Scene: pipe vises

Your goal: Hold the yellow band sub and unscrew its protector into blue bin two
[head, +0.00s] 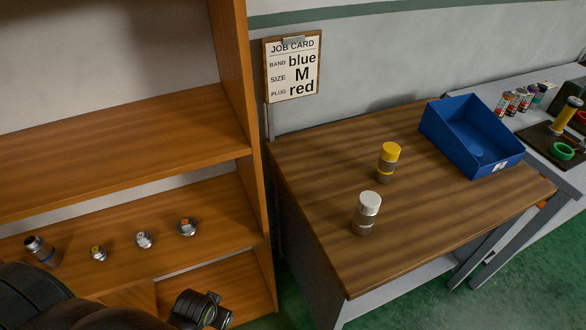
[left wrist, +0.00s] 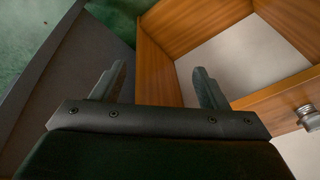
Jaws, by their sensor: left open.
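A short upright metal piece with a yellow top (head: 389,153) stands on the brown wooden table. A similar piece with a white top (head: 368,204) stands nearer the table's front edge. An open blue bin (head: 450,142) sits at the table's back right, with a small white label too small to read. My left gripper (left wrist: 158,88) is open and empty in the left wrist view, pointing toward the wooden shelving, away from the table pieces. My right gripper is not in view.
A wooden shelf unit (head: 120,123) stands at left. A job card (head: 292,66) reads blue, M, red. A grey bench (head: 521,121) holds colored cans and a vise area. The table's middle is mostly clear.

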